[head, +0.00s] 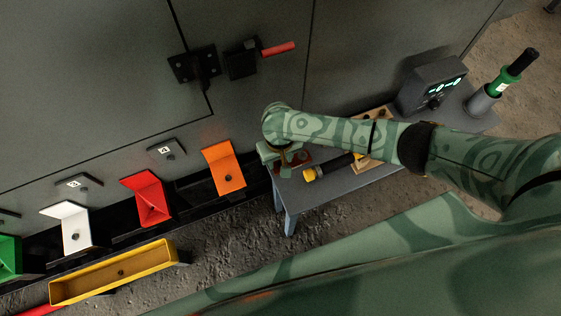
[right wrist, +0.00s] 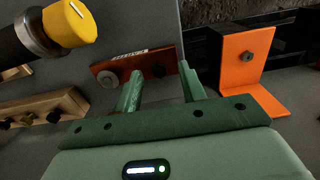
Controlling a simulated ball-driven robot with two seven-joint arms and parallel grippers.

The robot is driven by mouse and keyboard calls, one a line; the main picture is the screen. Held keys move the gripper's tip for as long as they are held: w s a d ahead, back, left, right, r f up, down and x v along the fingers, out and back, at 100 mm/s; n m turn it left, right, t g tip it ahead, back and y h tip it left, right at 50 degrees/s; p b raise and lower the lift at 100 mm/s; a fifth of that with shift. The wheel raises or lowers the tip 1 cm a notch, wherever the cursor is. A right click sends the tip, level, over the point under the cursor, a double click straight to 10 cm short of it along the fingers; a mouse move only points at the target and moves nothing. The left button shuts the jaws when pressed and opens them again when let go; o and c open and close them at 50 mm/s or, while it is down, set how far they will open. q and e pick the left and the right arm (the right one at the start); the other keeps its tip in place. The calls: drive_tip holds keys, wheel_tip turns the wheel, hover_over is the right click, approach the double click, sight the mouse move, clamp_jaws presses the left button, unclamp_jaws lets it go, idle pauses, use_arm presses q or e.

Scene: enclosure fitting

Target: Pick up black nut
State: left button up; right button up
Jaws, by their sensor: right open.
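A small black nut (right wrist: 158,71) sits on a red-brown strip (right wrist: 137,66) on the grey table, beside a silver washer-like ring (right wrist: 108,79). The strip also shows in the head view (head: 304,158). My right gripper (head: 286,166) is over the left end of the table. In the right wrist view its two fingers (right wrist: 160,78) are open, and the black nut shows between their tips. I cannot tell whether the fingers have reached the nut's height. In the head view the wrist hides the nut. My left gripper is not in view.
A yellow-capped black tool (right wrist: 70,22) and a wooden block (right wrist: 40,112) with several dark nuts lie close by on the table (head: 288,196). An orange bracket (head: 223,167) with a dark nut stands left of it. A display box (head: 432,85) stands at the table's far end.

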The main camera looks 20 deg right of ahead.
clamp_jaws()
idle(0.4)
wheel_tip(320, 180, up, 4)
drive_tip(key=shift+w+f+p, duration=0.1)
drive_tip(key=shift+w+p, duration=0.05)
drive_tip(key=shift+p, duration=0.8)
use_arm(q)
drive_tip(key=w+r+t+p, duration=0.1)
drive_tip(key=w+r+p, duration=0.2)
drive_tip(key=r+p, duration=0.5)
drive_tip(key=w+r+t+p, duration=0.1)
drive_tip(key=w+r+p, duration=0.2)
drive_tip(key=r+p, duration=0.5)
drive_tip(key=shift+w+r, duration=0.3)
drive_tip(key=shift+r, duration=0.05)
use_arm(e)
drive_tip(key=s+d+r, duration=0.7)
drive_tip(key=s+r, duration=0.5)
drive_tip(key=shift+s+d+r, duration=0.15)
drive_tip(key=shift+d+r, duration=0.05)
drive_tip(key=shift+r, duration=0.15)
